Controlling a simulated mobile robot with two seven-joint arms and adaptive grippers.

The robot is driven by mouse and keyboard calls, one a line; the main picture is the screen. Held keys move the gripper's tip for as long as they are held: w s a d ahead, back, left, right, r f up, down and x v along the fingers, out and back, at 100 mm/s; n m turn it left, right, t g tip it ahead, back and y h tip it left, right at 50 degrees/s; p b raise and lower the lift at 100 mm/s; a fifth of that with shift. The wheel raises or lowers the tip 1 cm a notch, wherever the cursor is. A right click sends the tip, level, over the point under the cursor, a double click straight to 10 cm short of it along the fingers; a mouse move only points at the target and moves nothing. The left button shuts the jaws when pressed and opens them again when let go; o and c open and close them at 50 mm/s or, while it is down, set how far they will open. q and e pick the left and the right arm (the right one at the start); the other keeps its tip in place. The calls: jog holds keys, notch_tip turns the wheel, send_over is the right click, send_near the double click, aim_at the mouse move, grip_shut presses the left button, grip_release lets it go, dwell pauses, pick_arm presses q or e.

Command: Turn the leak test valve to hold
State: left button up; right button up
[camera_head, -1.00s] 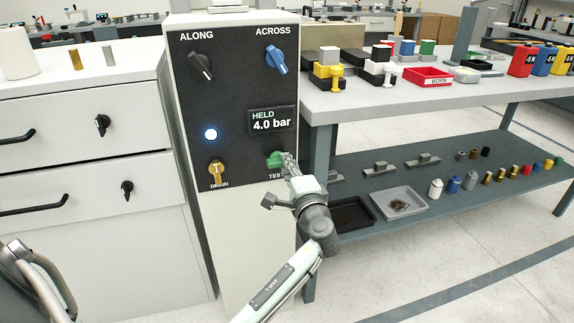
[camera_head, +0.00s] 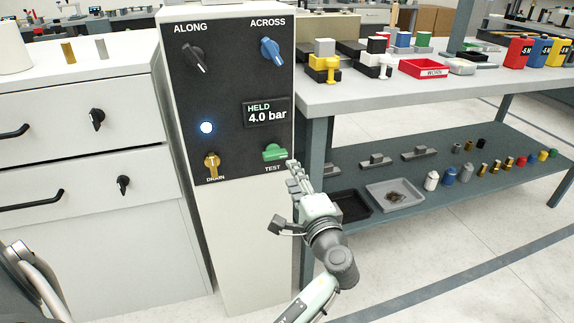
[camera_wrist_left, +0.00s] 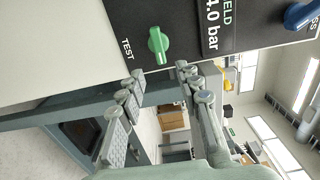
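The green TEST valve knob (camera_head: 275,153) is at the lower right of the dark panel, its bar lying roughly level. The display (camera_head: 267,112) above it reads HELD 4.0 bar. My left gripper (camera_head: 294,172) is just right of and below the knob, clear of it and empty. In the left wrist view the green knob (camera_wrist_left: 158,45) stands beyond the gap between the spread fingertips of my left gripper (camera_wrist_left: 160,72). My right gripper is not in view.
The panel also has a black ALONG knob (camera_head: 194,56), a blue ACROSS knob (camera_head: 271,51), a yellow DRAIN knob (camera_head: 212,165) and a lit lamp (camera_head: 207,127). A bench (camera_head: 345,100) with a lower shelf stands right; drawers (camera_head: 60,115) stand left.

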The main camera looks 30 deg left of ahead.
pick_arm(q)
jog(key=v, duration=0.3)
jog(key=shift+s+d, duration=0.25)
dwell(0.4)
